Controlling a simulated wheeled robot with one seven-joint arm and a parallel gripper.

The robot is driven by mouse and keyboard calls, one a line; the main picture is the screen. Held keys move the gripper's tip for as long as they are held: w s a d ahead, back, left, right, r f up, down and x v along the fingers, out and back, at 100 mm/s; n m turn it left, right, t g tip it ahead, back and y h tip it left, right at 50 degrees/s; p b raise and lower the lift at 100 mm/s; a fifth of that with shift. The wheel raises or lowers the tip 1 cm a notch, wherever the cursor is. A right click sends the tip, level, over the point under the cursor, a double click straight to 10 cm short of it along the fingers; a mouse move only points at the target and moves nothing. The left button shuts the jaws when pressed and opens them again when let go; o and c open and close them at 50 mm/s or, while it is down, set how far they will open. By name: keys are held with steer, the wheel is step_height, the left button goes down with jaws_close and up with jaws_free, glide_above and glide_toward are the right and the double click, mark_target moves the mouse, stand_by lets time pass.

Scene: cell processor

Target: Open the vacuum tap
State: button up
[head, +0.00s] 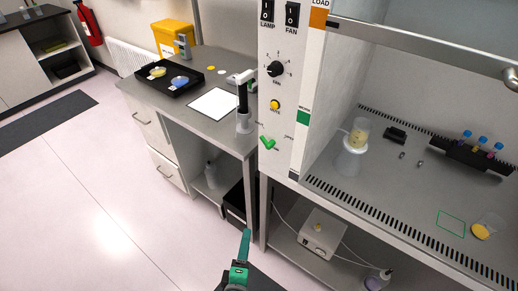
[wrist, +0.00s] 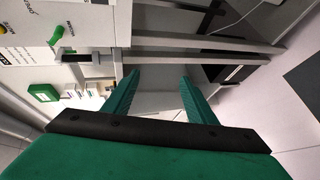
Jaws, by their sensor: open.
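The vacuum tap appears to be the small green lever (head: 267,142) low on the white control panel, below the yellow button; small labels sit on either side of it, too small to read surely. A green lever also shows near the upper left of the wrist view (wrist: 56,36). My gripper (wrist: 160,77) is open and empty, its two green fingers spread apart. In the head view my gripper (head: 245,238) is in front of and below the panel, well apart from the lever.
The control panel (head: 275,110) forms the cabinet's left post, with the hood work surface (head: 400,200) to its right. A grey bench (head: 215,125) with a black tray (head: 173,80) stands left. A white pump box (head: 322,233) sits on the lower shelf. Open floor (head: 90,210) lies left.

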steer(key=w+a+r+n+h, duration=0.1)
steer(key=w+r+n+h, duration=0.1)
steer(key=w+r+h, duration=0.65)
steer(key=w+a+r+n+h, duration=0.15)
steer(key=w+r, duration=0.35)
steer(key=r, duration=0.8)
steer(key=w+d+y, duration=0.1)
steer(key=w+d, duration=0.5)
steer(key=w, duration=0.2)
steer(key=shift+w+d+r, duration=0.15)
steer(key=shift+w+d, duration=0.1)
steer(key=shift+w, duration=0.1)
steer(key=shift+r, duration=0.1)
steer(key=c, duration=0.9)
